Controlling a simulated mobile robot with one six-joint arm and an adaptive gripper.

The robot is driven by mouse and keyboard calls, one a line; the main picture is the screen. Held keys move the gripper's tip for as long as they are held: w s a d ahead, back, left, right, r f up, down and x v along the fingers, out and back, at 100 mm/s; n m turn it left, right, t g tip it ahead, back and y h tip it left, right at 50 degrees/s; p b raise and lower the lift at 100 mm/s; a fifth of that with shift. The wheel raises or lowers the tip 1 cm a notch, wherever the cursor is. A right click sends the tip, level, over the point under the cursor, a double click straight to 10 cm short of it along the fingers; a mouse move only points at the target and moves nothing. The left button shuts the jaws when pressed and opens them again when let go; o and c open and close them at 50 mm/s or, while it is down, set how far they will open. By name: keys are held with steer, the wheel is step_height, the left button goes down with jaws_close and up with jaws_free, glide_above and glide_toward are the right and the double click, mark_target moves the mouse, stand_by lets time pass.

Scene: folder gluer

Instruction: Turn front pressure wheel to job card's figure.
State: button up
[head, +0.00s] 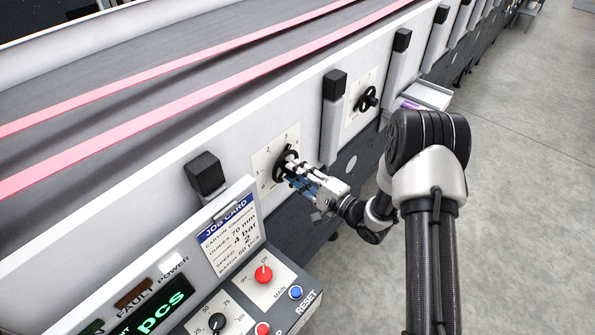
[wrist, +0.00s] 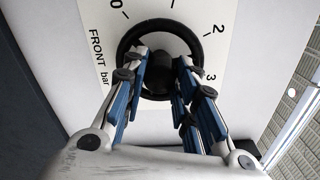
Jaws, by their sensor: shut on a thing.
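The front pressure wheel (head: 281,157) is a black handwheel on a white dial plate in the machine's side. In the wrist view the wheel (wrist: 157,68) shows as a black ring with a thick hub, beside the printing "FRONT bar" and figures 0, 2 and 3. My gripper (head: 290,170) is at the wheel, its blue-padded fingers (wrist: 161,75) closed on either side of the hub. Any pointer on the wheel is hidden or too small to tell. The job card (head: 230,230) stands at lower left and shows "70 mm", "4 bar" and "2"; some row labels are hard to read.
A second black handwheel (head: 367,98) sits farther along the side. Black-capped posts (head: 333,86) stand out on both sides of the front wheel. A control panel with a red knob (head: 263,274) and a blue reset button (head: 295,292) is below.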

steer(key=m+p, duration=0.1)
steer(key=m, duration=0.5)
steer(key=shift+p, duration=0.35)
stand_by(0.4)
steer(key=o, duration=1.1)
steer(key=v, duration=1.2)
steer(key=shift+s, duration=0.1)
